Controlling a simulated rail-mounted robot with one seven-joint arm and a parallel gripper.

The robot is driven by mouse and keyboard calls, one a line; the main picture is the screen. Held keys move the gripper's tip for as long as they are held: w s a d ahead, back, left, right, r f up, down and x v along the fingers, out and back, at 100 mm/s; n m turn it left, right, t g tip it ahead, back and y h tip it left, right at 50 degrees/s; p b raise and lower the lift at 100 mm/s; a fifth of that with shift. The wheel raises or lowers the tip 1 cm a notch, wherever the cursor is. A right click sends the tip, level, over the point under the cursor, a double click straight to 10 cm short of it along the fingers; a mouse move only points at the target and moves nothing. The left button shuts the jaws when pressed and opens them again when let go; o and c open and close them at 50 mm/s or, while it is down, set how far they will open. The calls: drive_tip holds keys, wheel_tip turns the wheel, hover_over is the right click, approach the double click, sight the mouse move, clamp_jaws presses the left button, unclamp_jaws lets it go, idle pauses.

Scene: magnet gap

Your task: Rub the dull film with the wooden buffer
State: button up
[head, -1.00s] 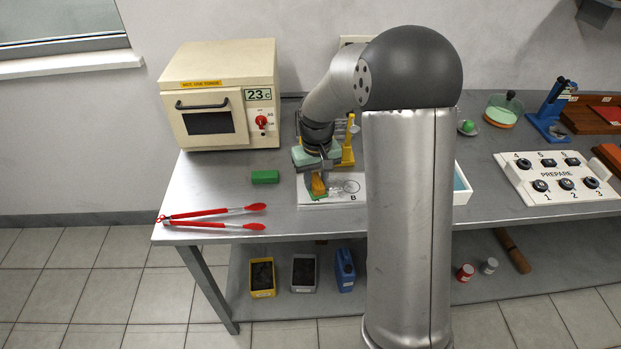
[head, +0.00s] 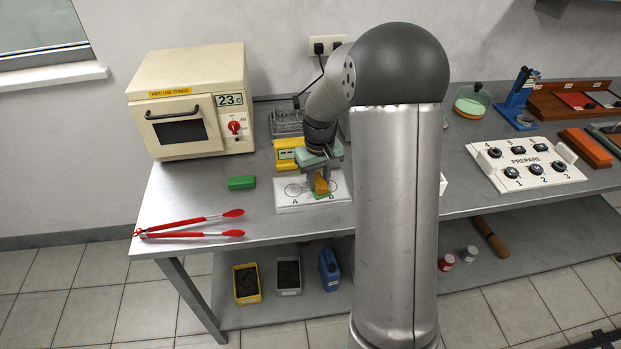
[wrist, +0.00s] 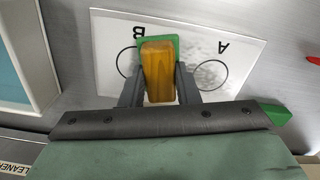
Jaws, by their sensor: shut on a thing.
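My gripper (head: 320,184) is shut on the wooden buffer (wrist: 158,75), a yellow-brown block on a green pad (wrist: 171,42). The buffer also shows in the head view (head: 321,183). It is over the white plate (head: 290,206) with rings marked A and B, between the two rings. In the wrist view, a mottled grey film (wrist: 208,74) lies in and beside ring A on the plate (wrist: 105,85). I cannot tell whether the pad touches the plate.
A green block (head: 241,183) and red tongs (head: 190,225) lie left of the plate. The oven (head: 190,100) stands behind them. A yellow item (head: 287,150) is just behind the plate. A white-walled blue tray (wrist: 48,45) lies at left in the wrist view.

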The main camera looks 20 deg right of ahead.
drive_tip(key=shift+s+d, duration=0.2)
drive_tip(key=shift+d, duration=0.65)
drive_tip(key=shift+s+d, duration=0.2)
drive_tip(key=shift+d, duration=0.6)
drive_tip(key=shift+a, duration=0.1)
